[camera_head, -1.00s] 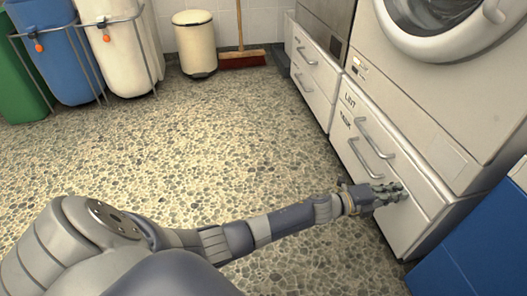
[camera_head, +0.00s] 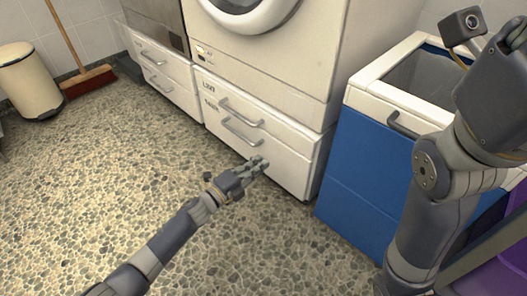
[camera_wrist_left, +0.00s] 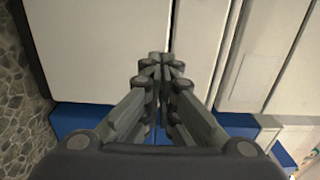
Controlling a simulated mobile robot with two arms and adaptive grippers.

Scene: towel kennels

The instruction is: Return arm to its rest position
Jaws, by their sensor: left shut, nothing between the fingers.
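My left arm reaches in from the bottom left of the head view. Its gripper (camera_head: 259,165) is shut and empty, in front of the lower white drawer (camera_head: 278,157) below the front-loading machine. I cannot tell whether the fingertips touch the drawer front. The left wrist view shows the closed fingers (camera_wrist_left: 161,60) with pale panels beyond them. My right arm (camera_head: 450,170) is raised and bent at the right of the head view. Its gripper is not visible.
The machine (camera_head: 300,50) stands above the drawers, which look closed. A blue bin with a white rim (camera_head: 385,62) stands between the drawers and my right arm. A cream pedal bin (camera_head: 28,85) and a broom (camera_head: 88,80) are at the far left. The pebbled floor (camera_head: 110,160) is open.

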